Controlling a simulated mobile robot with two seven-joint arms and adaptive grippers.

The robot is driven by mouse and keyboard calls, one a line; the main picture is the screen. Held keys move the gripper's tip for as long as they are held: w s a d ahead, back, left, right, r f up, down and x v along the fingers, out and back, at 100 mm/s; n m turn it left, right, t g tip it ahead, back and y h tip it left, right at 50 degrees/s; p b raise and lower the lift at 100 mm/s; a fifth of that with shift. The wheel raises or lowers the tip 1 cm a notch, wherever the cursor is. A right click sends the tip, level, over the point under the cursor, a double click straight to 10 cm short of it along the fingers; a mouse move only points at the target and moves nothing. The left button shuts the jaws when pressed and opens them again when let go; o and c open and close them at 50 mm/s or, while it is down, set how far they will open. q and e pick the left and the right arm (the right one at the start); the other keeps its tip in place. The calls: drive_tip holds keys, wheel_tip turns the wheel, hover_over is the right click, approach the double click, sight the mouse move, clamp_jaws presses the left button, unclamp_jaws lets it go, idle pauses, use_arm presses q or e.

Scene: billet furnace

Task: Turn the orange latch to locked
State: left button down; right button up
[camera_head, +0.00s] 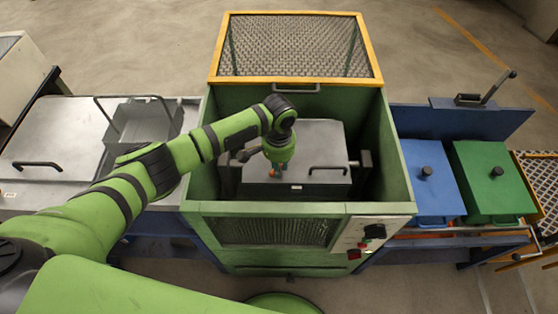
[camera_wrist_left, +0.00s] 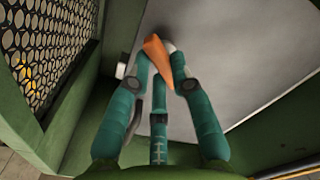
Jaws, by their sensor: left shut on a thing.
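The orange latch (camera_wrist_left: 157,56) shows in the left wrist view as a tapered orange piece, tilted, in front of the grey metal lid. My left gripper (camera_wrist_left: 160,75) has teal fingers and is shut on the latch, with fingers on both sides of it. In the head view my left gripper (camera_head: 278,168) reaches down into the green furnace housing, over the left part of the grey lid (camera_head: 318,140). Only small orange spots show at the fingertips there, and the arm and fingers hide most of the latch. My right gripper is not in view.
Green walls (camera_head: 380,150) close in around the grey lid, with a mesh guard (camera_head: 295,45) raised behind. A control panel (camera_head: 370,236) sits at the front right. Blue (camera_head: 430,190) and green (camera_head: 490,185) lidded boxes stand right, a grey tray (camera_head: 145,125) left.

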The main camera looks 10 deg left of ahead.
use_arm(q)
drive_tip(key=m+p, duration=0.1)
drive_tip(key=m, duration=0.3)
drive_tip(key=shift+s+a+m, duration=0.1)
drive_tip(key=shift+s+m, duration=0.05)
drive_tip(key=shift+m, duration=0.15)
drive_tip(key=m, duration=0.5)
drive_tip(key=shift+a+p, duration=0.1)
drive_tip(key=shift+p, duration=0.25)
drive_tip(key=shift+m, duration=0.3)
drive_tip(key=c, duration=1.1)
unclamp_jaws()
wheel_tip(320, 180, up, 12)
